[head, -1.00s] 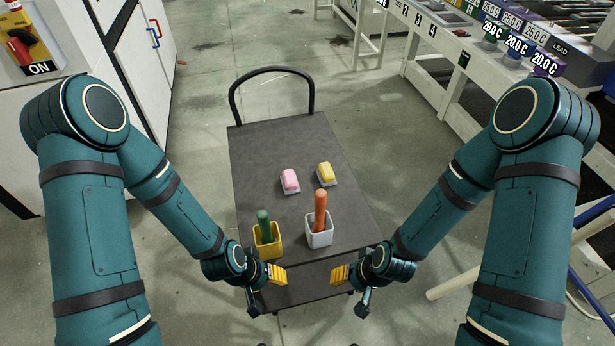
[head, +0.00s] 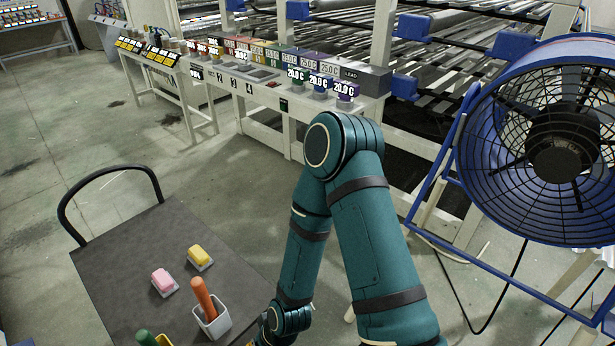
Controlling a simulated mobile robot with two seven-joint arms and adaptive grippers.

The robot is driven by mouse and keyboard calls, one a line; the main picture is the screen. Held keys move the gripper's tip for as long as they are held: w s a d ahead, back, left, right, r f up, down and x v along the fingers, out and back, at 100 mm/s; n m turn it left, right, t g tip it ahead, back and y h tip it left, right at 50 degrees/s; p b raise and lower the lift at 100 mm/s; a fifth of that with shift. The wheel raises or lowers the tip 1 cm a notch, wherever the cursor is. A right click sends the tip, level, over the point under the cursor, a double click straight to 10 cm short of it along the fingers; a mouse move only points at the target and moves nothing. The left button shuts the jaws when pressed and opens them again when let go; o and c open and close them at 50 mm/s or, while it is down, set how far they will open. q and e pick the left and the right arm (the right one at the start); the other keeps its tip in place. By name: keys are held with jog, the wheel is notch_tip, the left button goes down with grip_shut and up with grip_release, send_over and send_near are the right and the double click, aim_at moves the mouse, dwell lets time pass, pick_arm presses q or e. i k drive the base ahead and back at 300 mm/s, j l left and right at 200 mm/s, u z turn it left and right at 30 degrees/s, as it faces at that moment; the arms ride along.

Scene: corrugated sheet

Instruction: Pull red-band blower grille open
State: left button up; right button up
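A large blue drum blower (head: 478,130) stands at the right of the head view, cut off by the right edge. Its round dark wire grille (head: 530,195) faces me, with a dark hub in the middle. The grille looks seated against the drum. My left gripper is out of view.
A dark cart (head: 110,270) at lower left holds a pink block (head: 163,282), a yellow block (head: 200,258) and a white cup (head: 212,322) with an orange stick. A white bench (head: 270,100) runs behind. A black cable (head: 465,325) lies near the blower's blue stand.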

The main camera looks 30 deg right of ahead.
aim_at(559, 165)
jog(key=z, duration=2.3)
